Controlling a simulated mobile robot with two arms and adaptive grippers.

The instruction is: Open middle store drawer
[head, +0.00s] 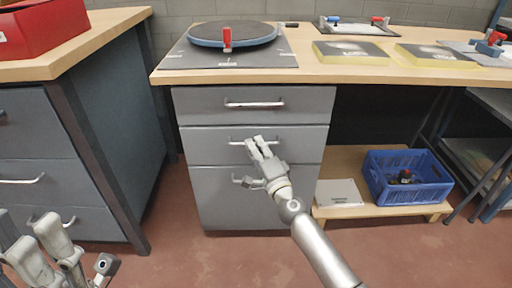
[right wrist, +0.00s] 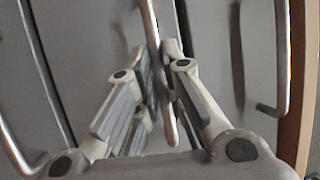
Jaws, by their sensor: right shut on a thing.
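A grey drawer cabinet under the workbench has a top drawer (head: 205,104), a middle drawer (head: 205,145) and a bottom drawer (head: 222,205), each with a metal bar handle. The middle drawer looks closed, though a small gap could not be told. My right gripper (head: 257,144) is shut on the middle drawer's handle (head: 236,141). In the right wrist view the handle (right wrist: 152,30) runs between the fingertips (right wrist: 157,50) of that gripper. My left gripper (head: 38,238) is at the lower left, open and empty, away from the cabinet.
The workbench top (head: 300,74) bears a round turntable (head: 233,36) and yellow-edged boxes (head: 350,52). A blue crate (head: 405,200) stands on a low wooden shelf at right. Another bench with drawers (head: 25,185) and a red box (head: 38,28) is at left. Floor before the cabinet is free.

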